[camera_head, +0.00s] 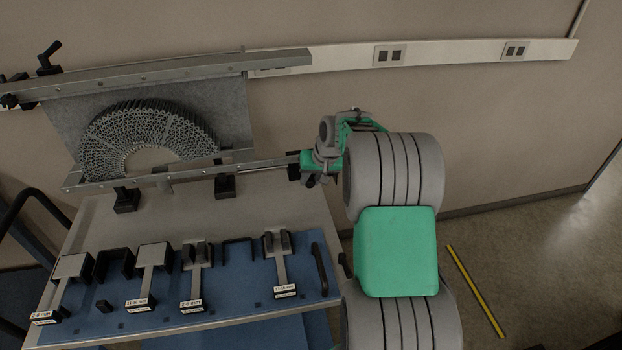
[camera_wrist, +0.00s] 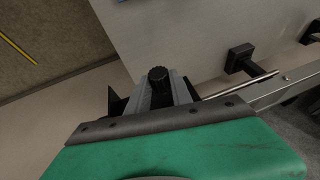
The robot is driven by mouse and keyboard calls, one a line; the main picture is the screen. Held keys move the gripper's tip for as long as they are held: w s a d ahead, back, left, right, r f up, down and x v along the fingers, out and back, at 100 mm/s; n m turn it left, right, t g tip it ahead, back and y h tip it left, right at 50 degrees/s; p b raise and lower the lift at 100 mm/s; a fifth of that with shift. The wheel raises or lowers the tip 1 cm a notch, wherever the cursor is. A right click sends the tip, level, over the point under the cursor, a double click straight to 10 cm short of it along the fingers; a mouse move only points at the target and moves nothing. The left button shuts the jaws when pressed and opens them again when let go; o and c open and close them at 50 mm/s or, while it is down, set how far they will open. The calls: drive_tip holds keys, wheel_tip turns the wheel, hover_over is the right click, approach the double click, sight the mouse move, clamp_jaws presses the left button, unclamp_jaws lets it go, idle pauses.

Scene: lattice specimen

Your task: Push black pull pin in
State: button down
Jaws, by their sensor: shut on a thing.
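The black pull pin (camera_wrist: 158,76) shows in the wrist view as a ribbed round knob between the grey fingers of my gripper (camera_wrist: 160,92). My gripper is shut on it. In the head view my gripper (camera_head: 303,170) is at the right end of the lower metal rail (camera_head: 262,164) of the specimen fixture, beside a black block there. The pin itself is hidden in the head view by my gripper and the block. How far the pin sits in its hole cannot be seen.
A grey arched lattice specimen (camera_head: 150,135) stands in the fixture above the table (camera_head: 200,212). Several labelled tools lie on a blue mat (camera_head: 225,305) at the front. A wall rail with sockets (camera_head: 450,52) runs behind. The floor to the right is open, with a yellow strip (camera_head: 475,290).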

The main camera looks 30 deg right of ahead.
idle(0.6)
drive_tip(key=shift+w+d+b, duration=0.1)
drive_tip(key=shift+w+b, duration=0.2)
drive_tip(key=shift+w, duration=0.05)
drive_tip(key=shift+w+d, duration=0.1)
drive_tip(key=shift+w, duration=0.4)
drive_tip(key=shift+w+d+r, duration=0.1)
drive_tip(key=c, duration=1.1)
unclamp_jaws()
drive_tip(key=shift+c, duration=0.2)
drive_tip(key=b+v, duration=0.1)
drive_tip(key=v, duration=0.6)
drive_tip(key=shift+r+b, duration=0.35)
drive_tip(key=shift+b, duration=0.05)
